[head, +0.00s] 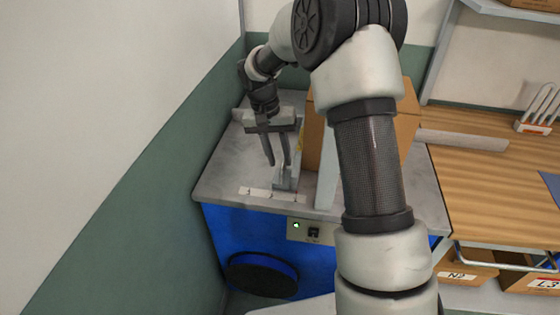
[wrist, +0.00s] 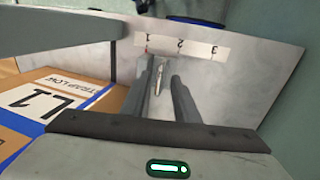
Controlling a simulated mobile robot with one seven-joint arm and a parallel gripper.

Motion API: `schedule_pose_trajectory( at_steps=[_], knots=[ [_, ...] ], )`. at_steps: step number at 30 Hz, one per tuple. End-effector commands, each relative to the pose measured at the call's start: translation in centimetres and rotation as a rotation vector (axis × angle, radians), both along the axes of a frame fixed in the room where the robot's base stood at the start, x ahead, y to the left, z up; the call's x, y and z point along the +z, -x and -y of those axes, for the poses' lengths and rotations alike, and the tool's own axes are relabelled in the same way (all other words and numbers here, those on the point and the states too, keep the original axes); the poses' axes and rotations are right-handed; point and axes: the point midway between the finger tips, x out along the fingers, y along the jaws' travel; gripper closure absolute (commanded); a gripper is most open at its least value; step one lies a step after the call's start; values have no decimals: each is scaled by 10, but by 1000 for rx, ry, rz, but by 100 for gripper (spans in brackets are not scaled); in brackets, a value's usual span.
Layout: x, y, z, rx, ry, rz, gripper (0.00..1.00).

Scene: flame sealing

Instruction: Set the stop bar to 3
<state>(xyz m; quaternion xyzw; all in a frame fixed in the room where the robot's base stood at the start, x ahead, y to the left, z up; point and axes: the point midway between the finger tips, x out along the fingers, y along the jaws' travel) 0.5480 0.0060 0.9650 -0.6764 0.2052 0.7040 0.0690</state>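The number strip (head: 270,193) lies along the front of the grey bench top. In the wrist view the strip (wrist: 181,46) shows 1, 2 and 3 upside down, with 1 at the left and 3 at the right. A small pale upright piece (head: 285,181), seemingly part of the stop bar, stands by the strip's right end in the head view, near the 1. My gripper (head: 277,164) points down just behind it, fingers apart. In the wrist view a thin pale piece (wrist: 158,79) shows between my open fingers (wrist: 164,70); I cannot tell whether they touch it.
A cardboard box labelled L1 (wrist: 55,98) stands close beside my gripper, with a grey upright panel (head: 327,160) in front of it. The blue machine base (head: 265,236) has a lit green light. A wooden table (head: 495,185) is at the right. Bare grey top lies left of my gripper.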

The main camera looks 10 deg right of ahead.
Motion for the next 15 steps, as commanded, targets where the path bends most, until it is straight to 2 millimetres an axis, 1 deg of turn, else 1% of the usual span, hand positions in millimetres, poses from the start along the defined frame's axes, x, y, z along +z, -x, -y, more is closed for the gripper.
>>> schedule_pose_trajectory(
  at_steps=[1,3,6,14,15],
  knots=[
    [-6,1,1,0,-1,-2,72],
    [-11,1,2,-1,-1,1,72],
    [-15,1,3,-1,0,0,72],
    [-16,1,3,-1,0,0,72],
    [-16,1,3,-1,0,0,77]
  ],
)
